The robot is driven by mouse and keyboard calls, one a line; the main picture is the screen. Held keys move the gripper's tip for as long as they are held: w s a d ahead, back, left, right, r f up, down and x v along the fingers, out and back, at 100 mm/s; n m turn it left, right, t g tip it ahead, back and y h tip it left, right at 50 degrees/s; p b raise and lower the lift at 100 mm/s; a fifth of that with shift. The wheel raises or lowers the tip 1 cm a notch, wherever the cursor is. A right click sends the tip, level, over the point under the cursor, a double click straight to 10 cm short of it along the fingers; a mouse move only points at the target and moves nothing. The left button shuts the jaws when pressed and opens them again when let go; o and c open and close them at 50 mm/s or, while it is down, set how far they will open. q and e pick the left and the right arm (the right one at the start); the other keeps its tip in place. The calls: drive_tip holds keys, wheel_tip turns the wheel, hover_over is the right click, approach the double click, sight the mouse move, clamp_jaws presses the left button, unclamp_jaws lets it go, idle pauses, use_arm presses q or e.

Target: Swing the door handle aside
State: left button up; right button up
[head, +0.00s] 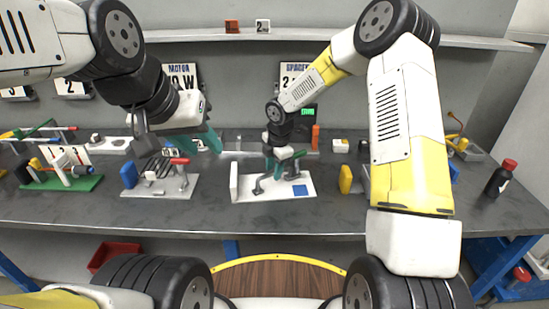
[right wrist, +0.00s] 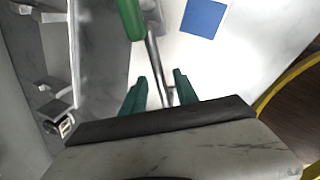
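A white board (head: 245,190) with a blue square (head: 300,190) lies on the grey table, holding a metal lever with a green grip (head: 294,156). In the right wrist view, the green grip (right wrist: 130,18) is at the top and its thin metal bar (right wrist: 156,62) runs down from it. My right gripper (head: 270,163) is over this board. Its two green fingers (right wrist: 160,78) stand apart on either side of the metal bar, with small gaps visible. My left gripper (head: 200,140) hangs over the table further left, away from the lever; its finger gap is unclear.
Left of the white board is a grey plate (head: 160,187) with a red-handled clamp (head: 180,161). A green board (head: 62,183) lies further left. A yellow block (head: 345,180) is to the right, and a dark bottle (head: 502,178) stands at the far right.

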wheel_tip(320, 180, up, 8)
drive_tip(key=s, duration=0.1)
drive_tip(key=shift+d+f, duration=0.2)
drive_tip(key=shift+d, duration=0.25)
drive_tip(key=shift+s, duration=0.1)
